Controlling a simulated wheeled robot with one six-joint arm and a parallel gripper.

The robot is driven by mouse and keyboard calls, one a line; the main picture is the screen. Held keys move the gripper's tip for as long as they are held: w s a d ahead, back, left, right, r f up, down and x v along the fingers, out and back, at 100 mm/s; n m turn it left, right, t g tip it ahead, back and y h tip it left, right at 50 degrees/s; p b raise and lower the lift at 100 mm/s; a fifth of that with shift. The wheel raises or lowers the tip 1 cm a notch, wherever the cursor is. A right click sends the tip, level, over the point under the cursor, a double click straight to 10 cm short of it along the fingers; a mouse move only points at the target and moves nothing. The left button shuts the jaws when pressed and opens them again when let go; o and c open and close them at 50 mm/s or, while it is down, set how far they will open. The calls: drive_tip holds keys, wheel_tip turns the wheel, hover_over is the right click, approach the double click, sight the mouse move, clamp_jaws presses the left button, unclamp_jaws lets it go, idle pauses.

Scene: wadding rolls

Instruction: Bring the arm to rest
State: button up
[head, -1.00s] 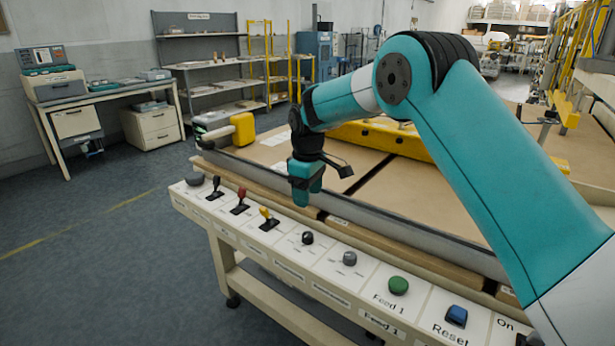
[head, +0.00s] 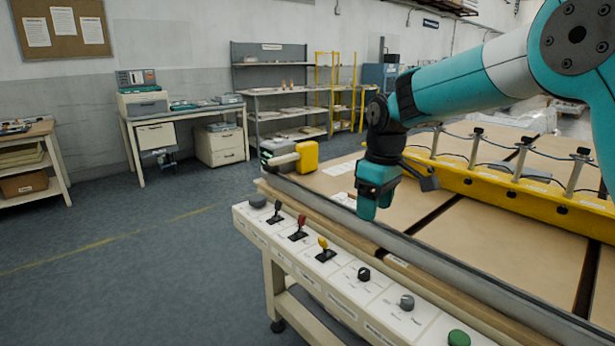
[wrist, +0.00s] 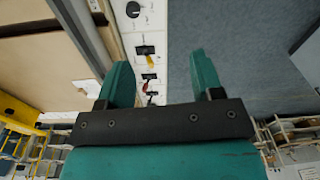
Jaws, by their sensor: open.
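My teal arm reaches in from the upper right in the head view. My gripper (head: 376,205) points down above the inner edge of the control panel (head: 343,285), and nothing is in it. In the wrist view my gripper (wrist: 160,80) shows two teal fingers set wide apart, with the panel's levers and the floor visible beyond them. The panel carries a yellow lever (head: 324,249), a red lever (head: 299,228), a black lever (head: 276,220), dark and grey knobs and a green button (head: 458,338). The gripper appears apart from all of these.
A brown-topped work table (head: 480,240) lies behind the panel, with a yellow bar (head: 500,188) of upright posts across it. A yellow-and-grey device (head: 295,156) sits at its far corner. A desk (head: 180,112) and shelves (head: 285,90) stand farther back. Open floor (head: 120,240) lies left.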

drive_tip(key=s+a+r+m+y+p, duration=0.1)
drive_tip(key=s+r, duration=0.1)
drive_tip(key=s, duration=1.4)
drive_tip(key=s+a+r+y+p, duration=0.1)
drive_tip(key=s+a+r+y, duration=0.1)
drive_tip(key=s, duration=1.4)
drive_tip(key=shift+r+m, duration=0.15)
drive_tip(key=shift+m, duration=0.25)
drive_tip(key=shift+s, duration=0.1)
